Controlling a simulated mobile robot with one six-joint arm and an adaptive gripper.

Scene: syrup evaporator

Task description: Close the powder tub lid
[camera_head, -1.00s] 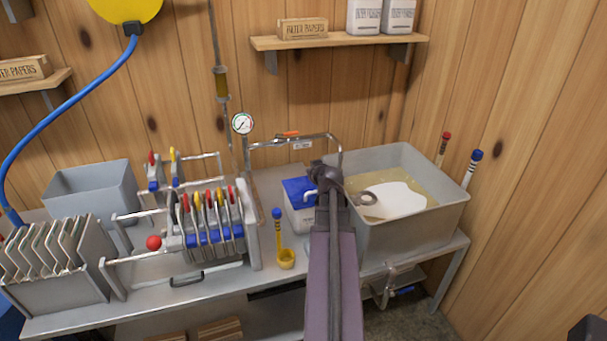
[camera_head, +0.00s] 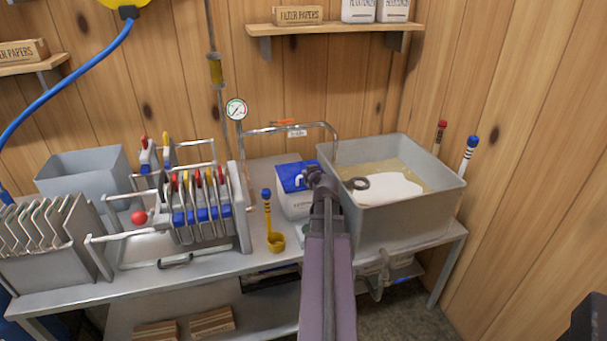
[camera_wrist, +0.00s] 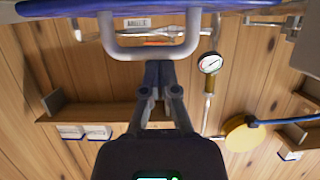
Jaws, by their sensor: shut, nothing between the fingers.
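The powder tub (camera_head: 295,205) is a white box with a blue lid (camera_head: 288,172), standing on the bench left of the grey pan. The lid lies over the tub's top and looks nearly flat; my arm hides its right part, and I cannot tell whether it is fully closed. A white loop handle shows on the lid. My gripper (camera_head: 311,177) is shut and empty beside the handle. In the wrist view the blue lid (camera_wrist: 250,5) shows edge-on along the top, with the handle (camera_wrist: 150,50) at the tips of my gripper (camera_wrist: 158,68). Contact is unclear.
The grey pan (camera_head: 395,215) with pale liquid stands close on the right, and a metal pipe (camera_head: 290,128) passes behind the tub. A yellow ladle (camera_head: 275,242) and the filter press (camera_head: 195,210) stand to the left. Little bench is free around the tub.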

